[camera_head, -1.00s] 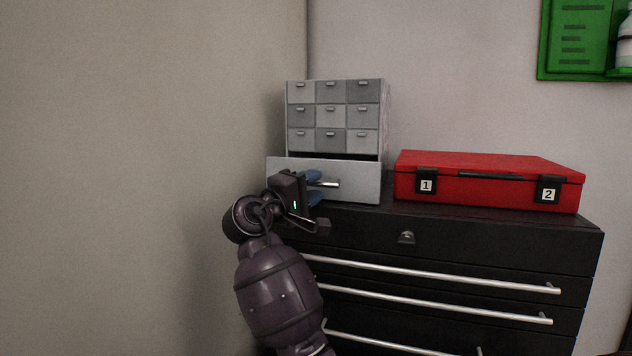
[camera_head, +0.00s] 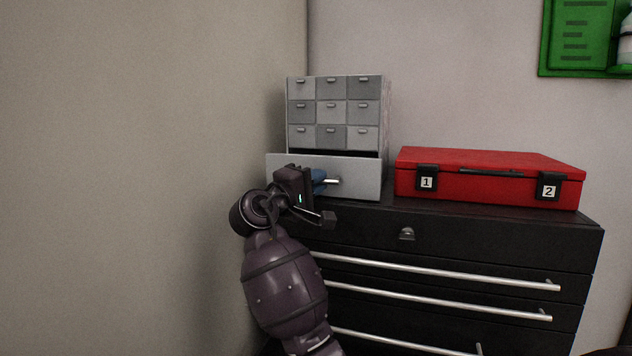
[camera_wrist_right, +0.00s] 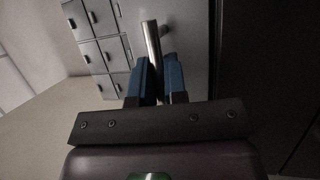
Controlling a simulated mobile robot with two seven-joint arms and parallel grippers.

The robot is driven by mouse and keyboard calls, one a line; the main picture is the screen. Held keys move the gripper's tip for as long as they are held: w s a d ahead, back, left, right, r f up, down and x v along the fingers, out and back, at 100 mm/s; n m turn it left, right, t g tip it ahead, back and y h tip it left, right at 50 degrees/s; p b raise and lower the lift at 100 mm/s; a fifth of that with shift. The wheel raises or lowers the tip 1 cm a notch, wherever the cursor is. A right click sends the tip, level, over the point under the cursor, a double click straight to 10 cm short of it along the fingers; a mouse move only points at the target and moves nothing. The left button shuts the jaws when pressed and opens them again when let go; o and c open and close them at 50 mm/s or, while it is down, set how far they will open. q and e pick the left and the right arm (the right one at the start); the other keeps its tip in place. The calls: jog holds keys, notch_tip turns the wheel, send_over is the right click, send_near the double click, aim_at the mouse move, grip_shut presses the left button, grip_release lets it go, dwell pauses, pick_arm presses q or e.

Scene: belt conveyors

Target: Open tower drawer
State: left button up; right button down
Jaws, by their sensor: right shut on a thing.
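The grey drawer tower (camera_head: 333,112) stands on the black cabinet, with rows of small drawers above one wide bottom drawer (camera_head: 362,180). The bottom drawer is pulled out, and a dark gap shows above its front. My right gripper (camera_head: 320,181) is at its silver bar handle (camera_head: 333,181). In the right wrist view the blue fingers of my right gripper (camera_wrist_right: 161,82) are shut around the handle (camera_wrist_right: 152,42), one on each side. The inside of the drawer cannot be seen. My left gripper is in neither view.
A red case (camera_head: 490,178) with latches marked 1 and 2 lies right of the tower on the black cabinet (camera_head: 470,232), which has long silver handles. A beige wall (camera_head: 150,150) is close at the left. A green panel (camera_head: 580,38) hangs at upper right.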

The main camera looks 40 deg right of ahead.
jog(key=s+a, duration=0.3)
jog(key=a, duration=0.3)
jog(key=shift+s+a+p, duration=0.3)
jog(key=shift+a+p, duration=0.1)
jog(key=shift+p, duration=0.05)
jog(key=c, duration=1.2)
grip_release()
jog(key=a, duration=0.3)
jog(key=a+f+b, duration=0.1)
jog(key=a, duration=0.3)
jog(key=a+f+b, duration=0.1)
jog(key=a, duration=0.2)
jog(key=shift+s+a, duration=0.35)
jog(key=shift+s, duration=0.05)
